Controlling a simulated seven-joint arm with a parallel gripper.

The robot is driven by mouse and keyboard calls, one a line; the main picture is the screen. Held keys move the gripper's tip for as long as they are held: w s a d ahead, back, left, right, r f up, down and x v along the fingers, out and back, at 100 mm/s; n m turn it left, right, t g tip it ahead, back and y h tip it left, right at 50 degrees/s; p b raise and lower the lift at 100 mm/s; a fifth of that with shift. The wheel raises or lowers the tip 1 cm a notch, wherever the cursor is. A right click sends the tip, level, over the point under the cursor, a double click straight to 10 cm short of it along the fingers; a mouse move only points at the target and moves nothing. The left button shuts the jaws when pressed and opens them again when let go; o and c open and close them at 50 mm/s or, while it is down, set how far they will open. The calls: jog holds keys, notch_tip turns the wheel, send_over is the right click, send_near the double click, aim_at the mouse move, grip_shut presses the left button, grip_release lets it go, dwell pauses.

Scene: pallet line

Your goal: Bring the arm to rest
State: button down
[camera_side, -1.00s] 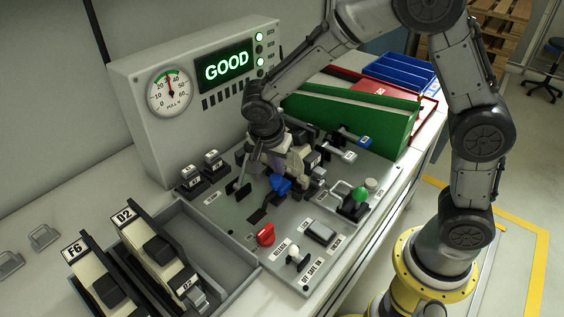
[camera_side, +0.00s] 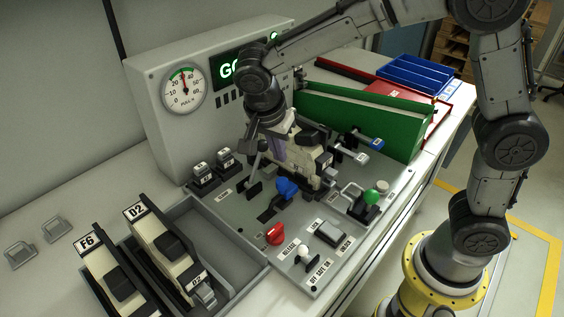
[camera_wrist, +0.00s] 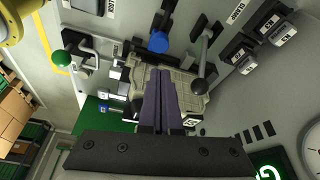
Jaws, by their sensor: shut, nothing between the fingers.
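My gripper (camera_side: 276,150) hangs above the control panel (camera_side: 232,232) in the side view, in front of the gauge box. Its fingers (camera_wrist: 162,103) are shut together with nothing between them in the wrist view. Below and beyond the fingers is a cream and black block-like unit (camera_side: 306,152) on the panel; it also shows in the wrist view (camera_wrist: 187,90). Whether the fingertips touch it I cannot tell. A lever with a black knob (camera_wrist: 200,87) stands close beside the fingers.
A blue knob (camera_side: 287,188), a red knob (camera_side: 275,233) and a green knob (camera_side: 372,198) stand up from the panel. The gauge box (camera_side: 150,70) rises behind. A grey tray (camera_side: 243,283) holds cream and black units at the front left.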

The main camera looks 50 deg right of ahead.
jog(key=s+d+r+t+y, duration=0.2)
jog(key=s+d+r, duration=0.8)
jog(key=r, duration=0.2)
jog(key=s+a+f+n+t+y, duration=0.1)
jog(key=s+f+n, duration=0.4)
jog(key=s+n, duration=0.6)
jog(key=n+t, duration=0.1)
jog(key=n, duration=0.3)
jog(key=shift+f+t+y, duration=0.2)
jog(key=shift+t+y, duration=0.1)
